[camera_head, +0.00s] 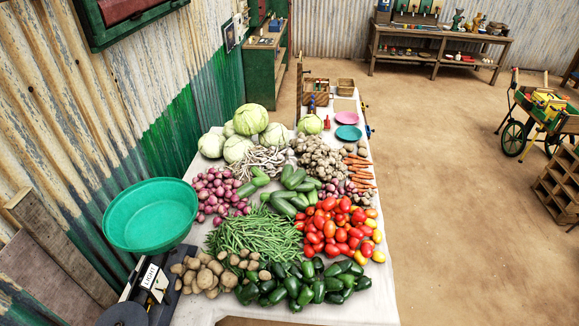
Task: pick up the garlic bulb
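I cannot pick out a garlic bulb for certain at this size. Two pale piles lie near the middle of the white-covered table (357,308). One is a pile of knobbly light-brown lumps (318,157), right of centre; I cannot tell whether it is garlic or ginger. The other is a pile of thin whitish pieces (263,161) to its left, too small to name. My gripper is not in view.
Red onions (218,192), green beans (254,231), potatoes (203,274), dark green peppers (300,284), tomatoes (330,226) and cabbages (250,119) crowd the table. A green basin (150,215) sits on a scale at left. Open floor lies right.

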